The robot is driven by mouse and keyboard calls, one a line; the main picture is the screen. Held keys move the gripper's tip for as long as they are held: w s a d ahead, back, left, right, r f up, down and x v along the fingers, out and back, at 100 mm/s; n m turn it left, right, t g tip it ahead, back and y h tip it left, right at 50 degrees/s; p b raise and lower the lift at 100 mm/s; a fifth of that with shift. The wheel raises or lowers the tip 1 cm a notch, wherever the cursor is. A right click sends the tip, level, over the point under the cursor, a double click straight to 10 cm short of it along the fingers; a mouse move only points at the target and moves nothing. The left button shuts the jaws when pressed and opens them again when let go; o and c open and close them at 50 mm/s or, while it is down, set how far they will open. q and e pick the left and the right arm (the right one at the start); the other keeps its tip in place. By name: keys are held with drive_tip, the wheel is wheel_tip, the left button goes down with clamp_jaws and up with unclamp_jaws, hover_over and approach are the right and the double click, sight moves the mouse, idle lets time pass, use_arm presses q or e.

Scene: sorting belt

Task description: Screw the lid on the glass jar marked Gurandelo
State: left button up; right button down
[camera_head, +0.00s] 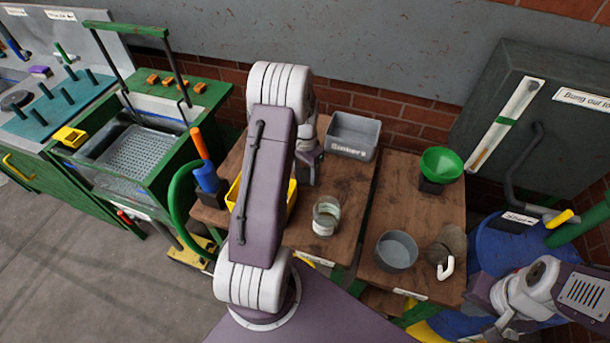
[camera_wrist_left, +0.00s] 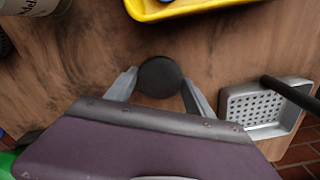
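A glass jar (camera_head: 326,215) stands upright and lidless on the wooden table, with pale contents; its marking is not legible in the head view. A labelled jar shows partly at the top left corner of the left wrist view (camera_wrist_left: 30,6), with only a few letters visible. A dark round lid (camera_wrist_left: 160,77) is between the fingertips of my left gripper (camera_wrist_left: 159,84), which are about a lid's width apart. I cannot tell whether they press on it. In the head view my left arm hides the lid. My right gripper (camera_head: 508,328) is at the lower right edge, its fingers unclear.
A yellow tray (camera_wrist_left: 150,12) is near the lid, and a grey perforated pan (camera_wrist_left: 265,128) with a dark handle is right. A grey bin (camera_head: 352,148) stands behind the jar. A grey bowl (camera_head: 397,251) and a green funnel (camera_head: 441,164) are on the right table.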

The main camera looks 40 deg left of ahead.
sight(306, 175)
use_arm(q)
drive_tip(key=c, duration=0.7)
drive_tip(key=shift+r, duration=0.3)
drive_tip(key=r, duration=0.4)
drive_tip(key=shift+d, duration=0.2)
drive_tip(key=d+r, duration=0.2)
drive_tip(key=d, duration=0.1)
drive_tip(key=d+r, duration=0.2)
drive_tip(key=d, duration=0.2)
drive_tip(key=s+d+r, duration=0.1)
drive_tip(key=d+r, duration=0.1)
drive_tip(key=d, duration=0.2)
drive_tip(key=shift+d+r, duration=0.15)
drive_tip(key=shift+r, duration=0.05)
